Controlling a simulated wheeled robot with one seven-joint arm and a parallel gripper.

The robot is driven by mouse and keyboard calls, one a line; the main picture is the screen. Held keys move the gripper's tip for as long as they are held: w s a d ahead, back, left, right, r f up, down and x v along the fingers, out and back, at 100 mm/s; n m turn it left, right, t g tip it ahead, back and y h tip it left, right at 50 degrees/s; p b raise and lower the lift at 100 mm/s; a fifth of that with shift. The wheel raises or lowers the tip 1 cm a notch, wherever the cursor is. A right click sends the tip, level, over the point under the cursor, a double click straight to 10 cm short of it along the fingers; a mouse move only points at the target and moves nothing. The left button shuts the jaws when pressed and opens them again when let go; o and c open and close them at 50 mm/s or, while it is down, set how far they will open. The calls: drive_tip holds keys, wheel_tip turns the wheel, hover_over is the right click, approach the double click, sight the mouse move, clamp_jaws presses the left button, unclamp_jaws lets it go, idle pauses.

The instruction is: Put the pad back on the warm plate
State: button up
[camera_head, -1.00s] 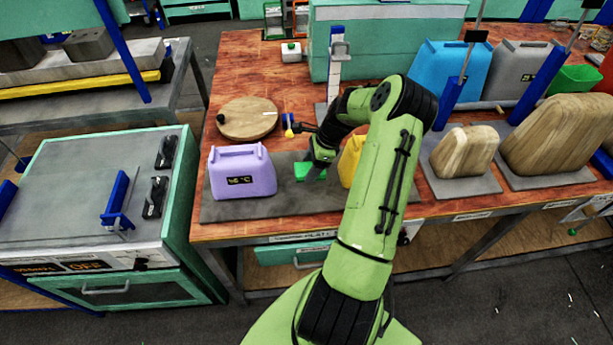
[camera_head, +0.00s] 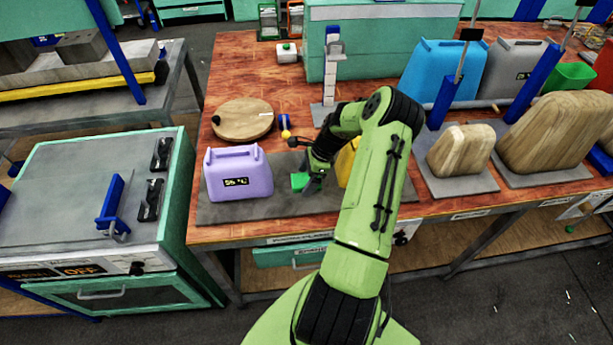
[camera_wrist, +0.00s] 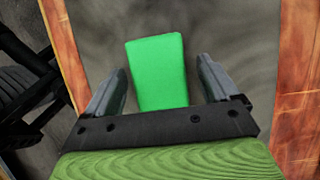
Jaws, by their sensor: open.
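The green pad (camera_head: 299,181) is at the dark grey plate (camera_head: 230,212) on the wooden table, between a purple jug and a yellow jug. It appears to rest on the plate. In the wrist view the pad (camera_wrist: 158,70) lies between my two fingers, with a gap on each side. My gripper (camera_wrist: 160,90) is open around the pad. In the head view my gripper (camera_head: 312,186) is low beside the pad, and its wrist hides part of the plate.
The purple jug (camera_head: 238,176) with a small display stands left of my gripper. The yellow jug (camera_head: 347,160) is close on the right, partly behind my arm. A round wooden board (camera_head: 242,122) and a measuring post (camera_head: 332,75) stand behind.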

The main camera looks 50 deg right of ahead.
drive_tip(key=shift+r, duration=0.1)
drive_tip(key=p+v, duration=0.1)
drive_tip(key=v, duration=1.1)
wheel_tip(320, 180, up, 8)
drive_tip(key=n+g+h, duration=0.1)
drive_tip(key=n+h, duration=0.1)
drive_tip(key=n, duration=0.4)
hover_over(299, 186)
drive_tip(key=a+r+n+h, duration=0.2)
drive_tip(key=a+r+n, duration=0.45)
drive_tip(key=a, duration=0.35)
drive_tip(key=s+a+r+n+t, duration=0.2)
drive_tip(key=s+a+r+n, duration=0.1)
drive_tip(key=s+a+n, duration=0.3)
drive_tip(key=s+a+r+n+t, duration=0.1)
drive_tip(key=s+a+r+n, duration=0.3)
drive_tip(key=s+a+n, duration=0.3)
drive_tip(key=s+a, duration=0.3)
drive_tip(key=shift+s+r+t, duration=0.25)
drive_tip(key=shift+s+t, duration=0.1)
drive_tip(key=shift+t, duration=0.05)
drive_tip(key=shift+a+n, duration=0.1)
drive_tip(key=shift+n, duration=0.15)
